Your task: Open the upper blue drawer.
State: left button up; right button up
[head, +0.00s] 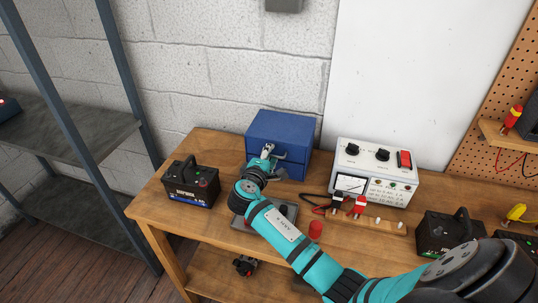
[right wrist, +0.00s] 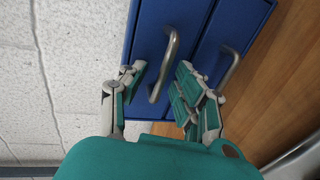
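The blue drawer cabinet (head: 283,126) stands at the back of the wooden bench against the wall. Its two drawer fronts look closed. In the right wrist view the picture is turned sideways, and the upper drawer (right wrist: 148,35) is on the left with its metal handle (right wrist: 168,62). The lower drawer's handle (right wrist: 229,67) is to the right. My right gripper (head: 265,157) is at the cabinet's front. In the wrist view its fingers (right wrist: 158,92) are spread on either side of the upper handle; I cannot tell whether they touch it. My left gripper is out of view.
A black battery (head: 192,187) stands left of the cabinet. A white meter unit (head: 373,172) with red and black clips stands to the right. A grey tray (head: 243,224) and a red cylinder (head: 316,230) lie near my right arm. Another battery (head: 446,233) is farther right.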

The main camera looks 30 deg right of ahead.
jog(key=shift+c, duration=1.1)
grip_shut()
jog(key=v, duration=0.3)
jog(key=f+p+v, duration=0.1)
jog(key=v, duration=0.3)
jog(key=f+p+v, duration=0.1)
jog(key=v, duration=0.3)
jog(key=shift+s+a, duration=0.1)
jog(key=shift+a, duration=0.1)
jog(key=shift+f, duration=0.1)
